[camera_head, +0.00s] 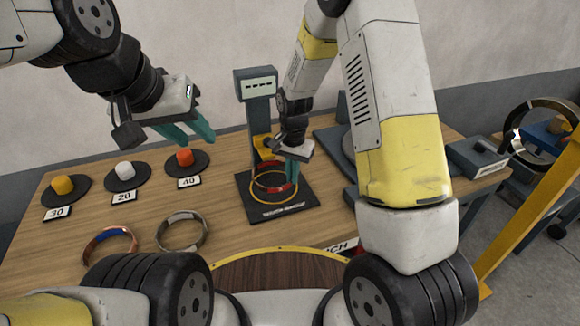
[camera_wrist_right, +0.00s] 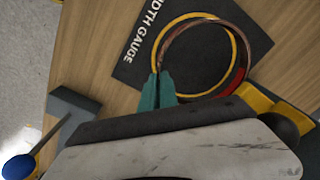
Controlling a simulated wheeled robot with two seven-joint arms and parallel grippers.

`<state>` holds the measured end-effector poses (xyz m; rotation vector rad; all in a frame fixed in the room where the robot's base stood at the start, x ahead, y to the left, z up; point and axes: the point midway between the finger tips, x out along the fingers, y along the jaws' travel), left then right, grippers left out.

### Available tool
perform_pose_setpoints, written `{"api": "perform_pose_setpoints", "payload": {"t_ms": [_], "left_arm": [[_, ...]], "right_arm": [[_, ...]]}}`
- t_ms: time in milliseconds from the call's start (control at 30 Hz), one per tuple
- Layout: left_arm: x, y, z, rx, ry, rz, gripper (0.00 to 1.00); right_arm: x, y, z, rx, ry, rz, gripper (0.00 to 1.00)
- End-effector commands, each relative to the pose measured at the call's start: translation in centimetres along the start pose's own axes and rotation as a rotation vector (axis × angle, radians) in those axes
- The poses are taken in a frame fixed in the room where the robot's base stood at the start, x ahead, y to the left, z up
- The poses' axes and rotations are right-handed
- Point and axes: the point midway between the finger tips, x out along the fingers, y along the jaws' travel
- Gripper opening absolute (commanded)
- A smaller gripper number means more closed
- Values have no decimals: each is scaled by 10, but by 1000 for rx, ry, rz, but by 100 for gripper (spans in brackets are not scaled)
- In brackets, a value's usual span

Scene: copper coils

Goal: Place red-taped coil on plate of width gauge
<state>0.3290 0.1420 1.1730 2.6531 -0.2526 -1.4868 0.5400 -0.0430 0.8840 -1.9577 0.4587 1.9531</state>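The red-taped coil (camera_head: 284,188) is a thin copper ring with red tape on one side. It lies flat, on or just above the black plate (camera_head: 306,204) of the width gauge (camera_head: 259,88), roughly within the plate's yellow circle; I cannot tell whether it touches. My right gripper (camera_head: 292,172) points down at the coil's rim. In the right wrist view its fingers (camera_wrist_right: 158,86) are close together on the rim, and the red tape (camera_wrist_right: 236,80) shows to their right. My left gripper (camera_head: 190,132) hangs empty with its fingers apart, above the table at the left.
A blue-taped coil (camera_head: 108,241) and a grey-taped coil (camera_head: 182,232) lie at the table's front left. Grey equipment (camera_head: 478,156) stands at the right.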

Motion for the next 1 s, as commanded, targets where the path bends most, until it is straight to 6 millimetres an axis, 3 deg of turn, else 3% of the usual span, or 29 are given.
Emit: {"api": "perform_pose_setpoints", "payload": {"t_ms": [300,667,700,767,1000], "left_arm": [[0,0,0,0,0,0,36],[0,0,0,0,0,0,36],[0,0,0,0,0,0,36],[0,0,0,0,0,0,36],[0,0,0,0,0,0,36]], "right_arm": [[34,0,0,1,-1,0,0],[38,0,0,1,0,0,0],[38,0,0,1,-1,0,12],[38,0,0,1,0,0,24],[37,0,0,1,0,0,26]]}}
